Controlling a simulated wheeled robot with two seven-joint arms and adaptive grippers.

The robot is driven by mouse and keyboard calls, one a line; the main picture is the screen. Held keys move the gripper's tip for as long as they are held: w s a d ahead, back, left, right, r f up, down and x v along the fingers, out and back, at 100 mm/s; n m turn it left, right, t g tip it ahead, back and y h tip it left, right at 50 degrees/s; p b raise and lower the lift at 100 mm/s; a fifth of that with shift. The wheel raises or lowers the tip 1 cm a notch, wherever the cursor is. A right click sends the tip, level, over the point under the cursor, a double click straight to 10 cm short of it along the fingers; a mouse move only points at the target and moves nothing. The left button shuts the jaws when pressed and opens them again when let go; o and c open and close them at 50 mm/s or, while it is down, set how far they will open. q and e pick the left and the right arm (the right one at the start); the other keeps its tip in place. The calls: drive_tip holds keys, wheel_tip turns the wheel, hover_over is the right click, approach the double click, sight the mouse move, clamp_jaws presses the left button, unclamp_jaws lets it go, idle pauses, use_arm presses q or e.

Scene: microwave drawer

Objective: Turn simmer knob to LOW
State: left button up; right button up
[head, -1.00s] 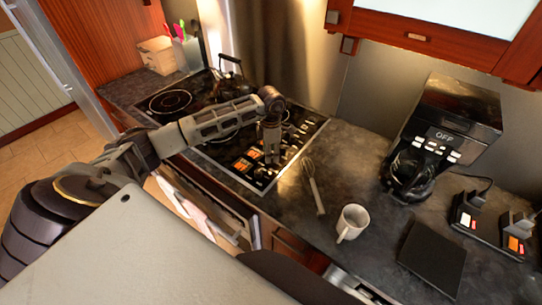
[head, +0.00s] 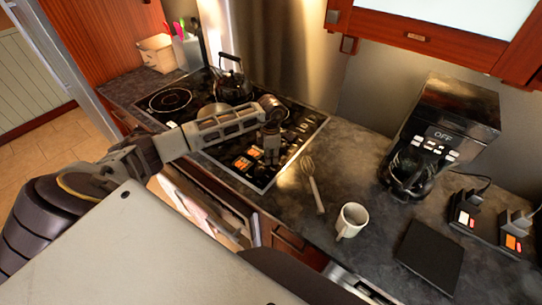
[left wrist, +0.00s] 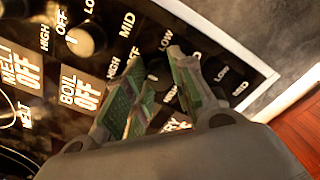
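The black cooktop (head: 190,82) has a control area at its right end, with round knobs and lit orange panels. My left gripper (head: 268,158) points down over this area. In the left wrist view its two green-padded fingers (left wrist: 156,58) are apart, with a dark knob (left wrist: 160,78) showing between and beyond them. I cannot tell whether they touch it. Another knob (left wrist: 86,40), with a pale face, sits to the left among HIGH, OFF, LOW and MID marks. Panels read BOIL OFF (left wrist: 82,95) and MELT OFF. Which knob is the simmer one is not readable. My right gripper is not in view.
A black kettle (head: 232,85) stands at the back of the cooktop. A whisk (head: 312,185) and a white mug (head: 351,220) are on the dark counter to the right. A coffee maker (head: 445,130) reading OFF stands farther right.

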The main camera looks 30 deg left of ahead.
use_arm(q)
drive_tip(key=shift+c, duration=0.9)
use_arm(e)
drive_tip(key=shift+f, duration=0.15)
